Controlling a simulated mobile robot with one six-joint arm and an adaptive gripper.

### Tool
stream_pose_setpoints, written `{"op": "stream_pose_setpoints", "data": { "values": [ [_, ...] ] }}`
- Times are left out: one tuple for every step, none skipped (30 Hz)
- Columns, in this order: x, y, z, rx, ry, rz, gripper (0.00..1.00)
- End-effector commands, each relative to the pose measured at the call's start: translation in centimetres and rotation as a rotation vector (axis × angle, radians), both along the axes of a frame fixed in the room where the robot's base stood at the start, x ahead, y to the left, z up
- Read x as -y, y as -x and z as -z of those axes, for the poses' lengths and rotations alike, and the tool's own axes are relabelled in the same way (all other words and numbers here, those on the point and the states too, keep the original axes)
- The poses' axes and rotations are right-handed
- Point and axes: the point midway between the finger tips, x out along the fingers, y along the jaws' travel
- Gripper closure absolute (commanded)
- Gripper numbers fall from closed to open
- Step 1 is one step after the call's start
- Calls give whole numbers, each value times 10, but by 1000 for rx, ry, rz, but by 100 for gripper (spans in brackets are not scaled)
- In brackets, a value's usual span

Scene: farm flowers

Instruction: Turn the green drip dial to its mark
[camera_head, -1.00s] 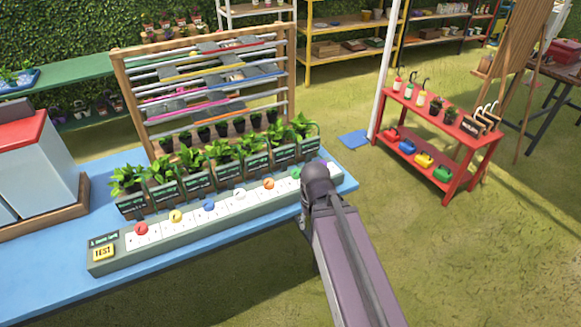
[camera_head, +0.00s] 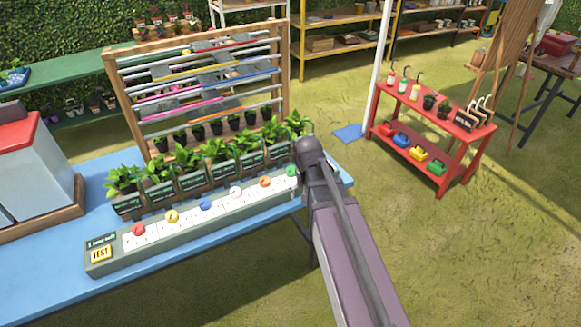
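The green drip dial (camera_head: 291,170) sits near the right end of a long grey panel (camera_head: 160,250) on the blue table. It is partly beside my arm's dark joint, and its mark is too small to read. Other dials stand in the row to its left: red (camera_head: 138,229), yellow (camera_head: 171,216), blue (camera_head: 205,206), white (camera_head: 236,192) and orange (camera_head: 264,182). My arm reaches from the bottom to the panel's right end and covers that part. My gripper's fingers do not show, so contact with the green dial cannot be told.
A yellow TEST button (camera_head: 101,254) is on the panel's left end. Potted plants (camera_head: 190,165) with dark labels line the panel's back edge. A wooden rack with coloured rods (camera_head: 205,105) stands behind. A red shelf cart (camera_head: 435,135) stands on the grass at right.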

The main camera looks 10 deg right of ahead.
Motion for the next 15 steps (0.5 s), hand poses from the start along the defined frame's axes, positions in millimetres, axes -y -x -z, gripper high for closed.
{"op": "stream_pose_setpoints", "data": {
  "values": [
    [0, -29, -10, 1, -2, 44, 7],
    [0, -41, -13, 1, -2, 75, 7],
    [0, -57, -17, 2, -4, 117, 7],
    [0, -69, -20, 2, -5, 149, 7],
    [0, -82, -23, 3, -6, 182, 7],
    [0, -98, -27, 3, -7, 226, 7],
    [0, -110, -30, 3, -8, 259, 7],
    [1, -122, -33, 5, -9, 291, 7],
    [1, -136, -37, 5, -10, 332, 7],
    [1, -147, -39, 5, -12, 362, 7],
    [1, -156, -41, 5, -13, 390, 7],
    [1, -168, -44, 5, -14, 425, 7],
    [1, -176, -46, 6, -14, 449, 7],
    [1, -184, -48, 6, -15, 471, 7],
    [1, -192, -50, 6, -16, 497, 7]
  ]
}}
